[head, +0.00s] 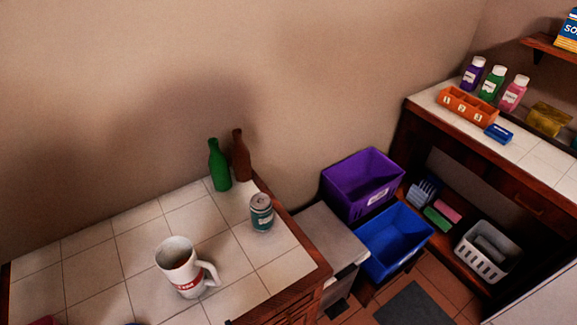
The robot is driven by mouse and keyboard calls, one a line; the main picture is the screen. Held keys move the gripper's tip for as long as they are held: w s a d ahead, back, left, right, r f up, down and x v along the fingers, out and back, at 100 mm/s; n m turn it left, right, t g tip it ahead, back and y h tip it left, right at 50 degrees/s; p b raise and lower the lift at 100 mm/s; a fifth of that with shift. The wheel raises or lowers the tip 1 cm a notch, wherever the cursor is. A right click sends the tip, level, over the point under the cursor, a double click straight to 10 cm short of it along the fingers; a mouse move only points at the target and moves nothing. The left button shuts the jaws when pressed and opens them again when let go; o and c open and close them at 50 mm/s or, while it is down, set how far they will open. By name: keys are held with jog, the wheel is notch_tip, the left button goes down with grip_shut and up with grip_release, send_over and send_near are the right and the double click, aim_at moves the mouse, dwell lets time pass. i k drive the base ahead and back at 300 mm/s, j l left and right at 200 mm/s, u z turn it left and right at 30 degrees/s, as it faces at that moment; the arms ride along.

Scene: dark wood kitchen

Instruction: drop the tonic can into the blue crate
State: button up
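The tonic can (261,213) is a teal can with a pale label band and a grey top. It stands upright on the white tiled counter (215,235), near the counter's right side. The blue crate (395,242) sits lower down to the right of the counter, open at the top; the part of its inside that shows looks empty. My gripper does not show in the head view.
A white mug (181,267) stands left of the can. Green (219,168) and brown (240,157) bottles stand behind it. A purple crate (362,182) is behind the blue one. A grey-topped unit (318,243) lies between counter and crates. A white basket (487,250) is at right.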

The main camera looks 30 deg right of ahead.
aim_at(388, 254)
jog(key=z, duration=0.95)
jog(key=i+j+z, duration=0.1)
jog(key=z, duration=0.3)
jog(key=j+z, duration=0.15)
jog(key=z, duration=0.25)
jog(key=i+j+z, duration=0.1)
jog(key=z, duration=0.3)
